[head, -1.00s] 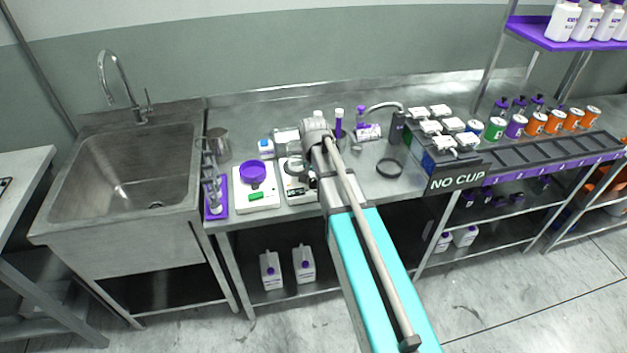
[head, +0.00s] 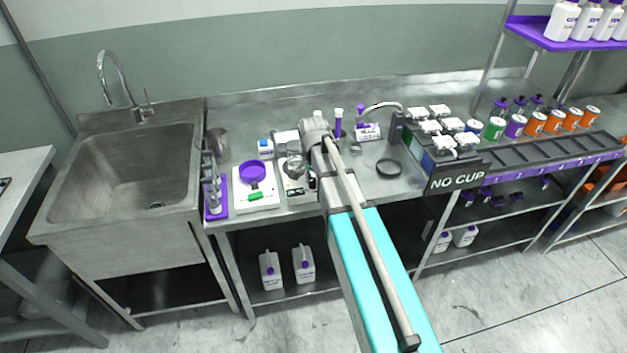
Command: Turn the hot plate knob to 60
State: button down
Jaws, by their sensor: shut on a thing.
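The hot plate (head: 292,196) is a white box on the steel bench, just right of a white unit with a purple dish. My arm covers its right side. A shiny grey round thing (head: 295,166) shows over its top. My gripper (head: 312,183) is at the hot plate's right front, mostly hidden by my own arm. It is shut on what appears to be the knob. The knob itself, its scale and its setting are hidden.
The white unit (head: 256,198) with the purple dish (head: 252,171) stands close on the left. A purple rack (head: 216,208) and a metal jug (head: 218,143) are beside the sink (head: 125,175). A black ring (head: 389,168) lies right of my arm, with some bare bench around it.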

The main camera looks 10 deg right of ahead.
jog(key=shift+c, duration=2.1)
grip_release()
jog(key=shift+n, duration=0.4)
